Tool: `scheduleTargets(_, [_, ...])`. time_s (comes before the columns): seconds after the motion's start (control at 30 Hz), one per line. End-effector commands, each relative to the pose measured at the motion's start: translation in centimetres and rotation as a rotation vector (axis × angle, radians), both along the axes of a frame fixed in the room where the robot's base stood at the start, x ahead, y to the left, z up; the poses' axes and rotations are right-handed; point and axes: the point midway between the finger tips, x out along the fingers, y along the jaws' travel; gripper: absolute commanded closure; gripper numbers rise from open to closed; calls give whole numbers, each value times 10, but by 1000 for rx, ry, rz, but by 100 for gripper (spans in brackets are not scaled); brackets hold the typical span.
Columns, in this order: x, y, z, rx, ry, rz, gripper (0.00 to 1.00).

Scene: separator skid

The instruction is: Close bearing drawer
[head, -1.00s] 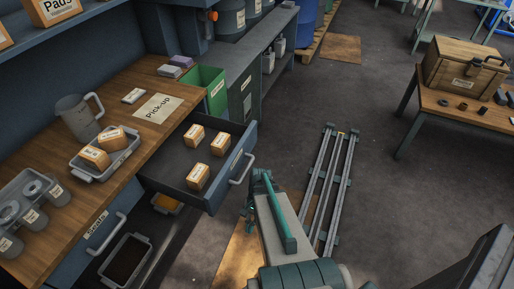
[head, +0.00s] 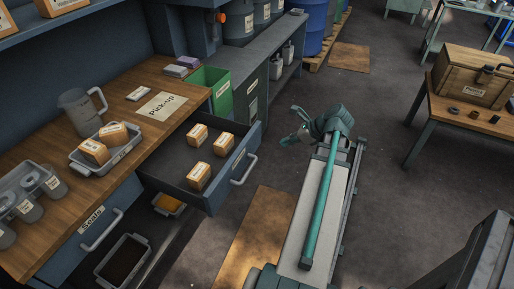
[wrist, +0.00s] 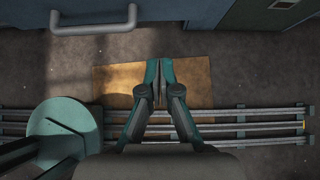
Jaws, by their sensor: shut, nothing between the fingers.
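The bearing drawer (head: 215,185) is pulled out from under the wooden workbench in the head view. It holds several orange-and-white boxes (head: 198,175). Its front carries a label and a pale bar handle (head: 245,171). The handle (wrist: 95,28) also shows at the top left of the wrist view, on the blue drawer front. My gripper (wrist: 160,65) is shut and empty, with its fingertips together over the floor, to the right of the handle and apart from it. In the head view my gripper (head: 293,138) is right of the drawer front, clear of it.
The workbench (head: 115,180) carries a jug, a tray of boxes and several grey containers. A shut drawer labelled Seals (head: 95,230) lies nearer. A green bin (head: 212,88) stands beyond the open drawer. Floor rails (wrist: 255,125) run below my gripper. A table (head: 465,110) with a wooden chest stands right.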

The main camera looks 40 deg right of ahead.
Motion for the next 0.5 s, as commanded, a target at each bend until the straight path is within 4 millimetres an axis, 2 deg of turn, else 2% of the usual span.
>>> scheduleTargets(0.17, [3,-2,-1,8,-6,-22,100])
scheduleTargets(0.5, [40,15,-41,9,-4,-17,100])
